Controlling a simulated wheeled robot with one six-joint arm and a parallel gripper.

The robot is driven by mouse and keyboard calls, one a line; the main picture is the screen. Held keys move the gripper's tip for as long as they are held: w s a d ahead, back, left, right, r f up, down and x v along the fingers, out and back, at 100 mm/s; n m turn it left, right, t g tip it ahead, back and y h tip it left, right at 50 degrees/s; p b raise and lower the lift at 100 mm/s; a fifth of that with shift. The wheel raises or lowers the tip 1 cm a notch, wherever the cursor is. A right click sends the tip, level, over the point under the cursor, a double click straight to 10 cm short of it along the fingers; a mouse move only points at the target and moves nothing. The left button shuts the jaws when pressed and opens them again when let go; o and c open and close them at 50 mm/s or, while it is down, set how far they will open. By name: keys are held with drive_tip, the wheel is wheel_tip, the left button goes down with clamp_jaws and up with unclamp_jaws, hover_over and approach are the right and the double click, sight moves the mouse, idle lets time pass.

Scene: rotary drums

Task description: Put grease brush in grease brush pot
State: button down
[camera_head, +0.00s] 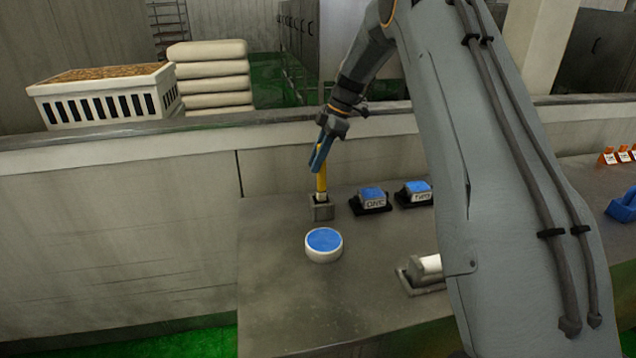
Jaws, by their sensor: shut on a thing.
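The grease brush (321,181) shows as an upright yellow handle below the blue fingers of my gripper (321,160). My gripper points down and is shut on the upper part of the handle. The grease brush pot (323,210) is a small grey square pot on the grey worktop, directly under my gripper. The brush's lower end meets the pot's opening in the picture and its bristles are hidden. I cannot tell how deep the brush sits in the pot.
A round white tub with a blue top (323,244) stands in front of the pot. Two black holders with blue-topped labelled blocks (372,199) (414,192) stand to the right. A white roller on a grey base (424,270) lies nearer. A low wall (210,128) runs behind.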

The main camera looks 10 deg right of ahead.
drive_tip(key=shift+f+p, duration=1.05)
drive_tip(key=shift+f, duration=1.8)
drive_tip(key=c, duration=1.6)
unclamp_jaws()
drive_tip(key=shift+f, duration=0.1)
drive_tip(key=shift+o, duration=0.2)
drive_tip(key=b+v, duration=0.5)
drive_tip(key=v, duration=0.7)
drive_tip(key=s+a+f+m+h, duration=0.1)
drive_tip(key=s+f+m, duration=0.2)
drive_tip(key=s, duration=0.9)
drive_tip(key=s+a+f+m+t+h, duration=0.1)
drive_tip(key=s+f+m, duration=0.3)
drive_tip(key=s+m, duration=0.5)
drive_tip(key=s+a+f+m+h, duration=0.1)
drive_tip(key=s+m, duration=0.5)
drive_tip(key=s, duration=0.8)
wheel_tip(320, 180, down, 2)
drive_tip(key=shift+s+a+f+t+h, duration=0.2)
drive_tip(key=shift+s+t+h, duration=0.1)
drive_tip(key=shift+h, duration=0.5)
